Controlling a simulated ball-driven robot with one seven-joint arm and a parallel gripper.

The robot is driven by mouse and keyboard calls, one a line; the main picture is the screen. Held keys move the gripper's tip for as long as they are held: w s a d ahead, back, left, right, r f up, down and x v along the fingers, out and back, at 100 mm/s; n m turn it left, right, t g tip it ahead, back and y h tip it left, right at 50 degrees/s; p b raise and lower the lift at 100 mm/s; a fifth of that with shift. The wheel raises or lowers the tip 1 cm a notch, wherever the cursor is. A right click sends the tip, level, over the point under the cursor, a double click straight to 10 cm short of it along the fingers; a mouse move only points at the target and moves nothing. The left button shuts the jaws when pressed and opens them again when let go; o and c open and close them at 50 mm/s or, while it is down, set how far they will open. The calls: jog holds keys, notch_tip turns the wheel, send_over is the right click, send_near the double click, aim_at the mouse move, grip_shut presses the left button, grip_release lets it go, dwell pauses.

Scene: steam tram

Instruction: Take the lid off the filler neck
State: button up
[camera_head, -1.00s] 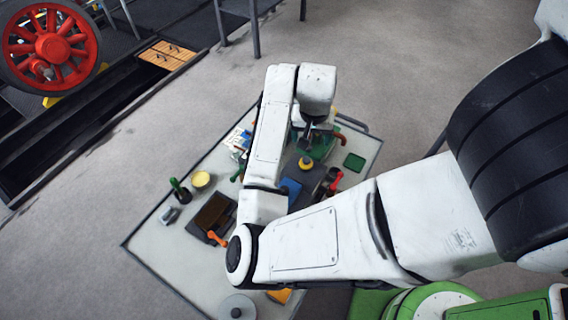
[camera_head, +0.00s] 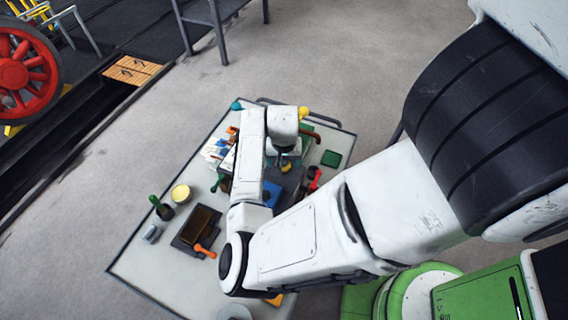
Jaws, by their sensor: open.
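My gripper (camera_head: 285,150) hangs under the white wrist at the far part of the table, largely hidden by it. It is open, with nothing seen in it. A small yellow, round-topped piece (camera_head: 284,163) shows just below the gripper; I cannot tell if they touch. Another yellow knob (camera_head: 304,112) shows beyond the wrist. The filler neck and its lid cannot be told apart for sure among these parts. A green item with a brown curved handle (camera_head: 309,134) stands right beside the wrist, partly covered.
The table (camera_head: 140,262) also holds a dark brown tray (camera_head: 197,224), a yellow bowl (camera_head: 181,193), a green-handled tool (camera_head: 158,204), a red-handled item (camera_head: 314,181), a blue piece (camera_head: 271,193) and a green square (camera_head: 331,158). Bare tabletop lies at the near left.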

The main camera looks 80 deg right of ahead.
jog(key=shift+f, duration=0.3)
jog(key=shift+c, duration=0.3)
jog(key=c, duration=1)
jog(key=shift+r, duration=0.1)
